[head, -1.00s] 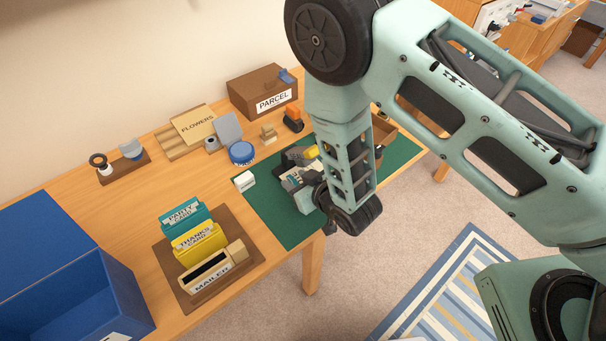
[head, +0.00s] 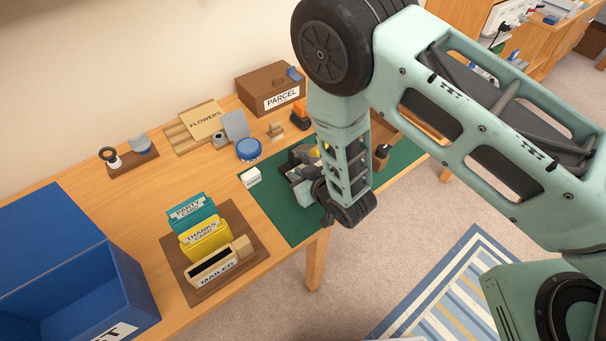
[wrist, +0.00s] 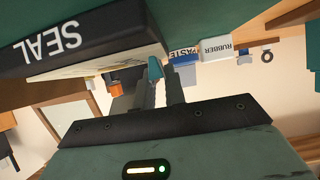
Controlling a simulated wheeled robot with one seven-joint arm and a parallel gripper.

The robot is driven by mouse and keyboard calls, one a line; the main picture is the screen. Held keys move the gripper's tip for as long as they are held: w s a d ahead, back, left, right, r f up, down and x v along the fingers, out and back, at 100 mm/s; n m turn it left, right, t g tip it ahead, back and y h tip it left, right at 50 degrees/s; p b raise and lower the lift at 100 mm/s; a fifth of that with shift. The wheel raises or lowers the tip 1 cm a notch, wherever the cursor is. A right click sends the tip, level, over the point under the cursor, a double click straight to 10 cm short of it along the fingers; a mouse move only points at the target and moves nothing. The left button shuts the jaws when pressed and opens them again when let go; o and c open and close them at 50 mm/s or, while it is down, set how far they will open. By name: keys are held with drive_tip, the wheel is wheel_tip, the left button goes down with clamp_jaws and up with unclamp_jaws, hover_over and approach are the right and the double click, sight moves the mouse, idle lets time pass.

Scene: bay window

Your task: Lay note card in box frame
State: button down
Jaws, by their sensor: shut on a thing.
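My gripper (wrist: 160,85) is shut on a small teal piece at its fingertips. In the head view my gripper (head: 303,178) is low over the green mat (head: 286,224), largely behind my own arm. I cannot clearly make out the box frame; a wooden-walled tray (head: 386,124) shows partly behind my arm at the mat's right end.
A dark block marked SEAL (wrist: 58,42) is close by my gripper. A white rubber (head: 251,177) and blue paste tin (head: 249,150) stand left of the mat. A card holder (head: 224,213), parcel (head: 270,90) and blue box (head: 80,285) stand farther off.

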drive_tip(key=shift+r, duration=0.15)
drive_tip(key=shift+r+b, duration=0.3)
drive_tip(key=shift+r, duration=0.25)
drive_tip(key=shift+s+d, duration=5.05)
drive_tip(key=shift+s, duration=2.4)
drive_tip(key=w+d+r+m+t+h, duration=0.1)
drive_tip(key=w+d+m+h, duration=0.2)
drive_tip(key=d, duration=0.7)
drive_tip(key=w+d+r+m+t+h, duration=0.1)
drive_tip(key=w+d+m+h, duration=0.2)
drive_tip(key=w+d, duration=0.4)
drive_tip(key=d, duration=0.4)
drive_tip(key=shift+w+m+h, duration=0.4)
drive_tip(key=shift+d+r, duration=0.1)
drive_tip(key=shift+d, duration=0.05)
